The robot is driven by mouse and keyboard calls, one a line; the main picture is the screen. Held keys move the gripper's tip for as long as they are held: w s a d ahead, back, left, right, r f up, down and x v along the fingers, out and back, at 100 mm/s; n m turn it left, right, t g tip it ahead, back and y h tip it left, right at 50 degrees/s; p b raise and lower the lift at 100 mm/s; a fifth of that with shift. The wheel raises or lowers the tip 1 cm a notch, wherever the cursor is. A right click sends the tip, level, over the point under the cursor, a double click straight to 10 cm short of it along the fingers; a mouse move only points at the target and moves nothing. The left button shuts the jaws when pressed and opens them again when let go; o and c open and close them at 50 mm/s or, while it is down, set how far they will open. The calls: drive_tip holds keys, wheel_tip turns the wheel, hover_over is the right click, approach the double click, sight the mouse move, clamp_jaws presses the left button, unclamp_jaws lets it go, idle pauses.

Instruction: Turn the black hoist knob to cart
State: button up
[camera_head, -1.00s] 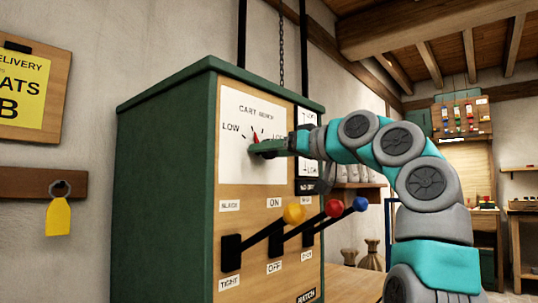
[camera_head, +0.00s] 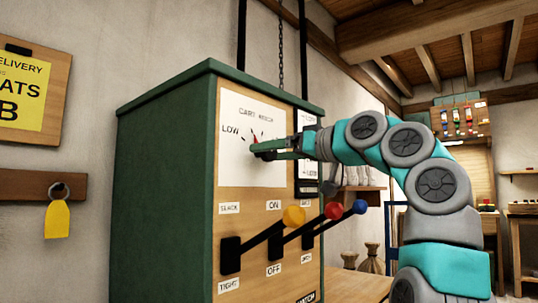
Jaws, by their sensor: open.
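My gripper (camera_head: 259,149) is open, and its fingers overlap the white gauge card (camera_head: 245,178) marked LOW on the green cabinet (camera_head: 160,190). A red pointer shows beside the fingertips. I cannot tell whether the fingers touch the card. No black hoist knob can be made out clearly. A small dark rounded shape (camera_head: 328,188) sits below my wrist, by the right panel; I cannot tell whether it is the knob. My gripper and wrist hide part of that panel and its labels.
Yellow (camera_head: 294,215), red (camera_head: 333,210) and blue (camera_head: 360,206) ball-ended levers stick out below the gauge card. A yellow tag (camera_head: 57,219) hangs on the left wall.

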drive_tip(key=b+v, duration=0.1)
drive_tip(key=v, duration=0.5)
drive_tip(key=shift+s+d, duration=0.2)
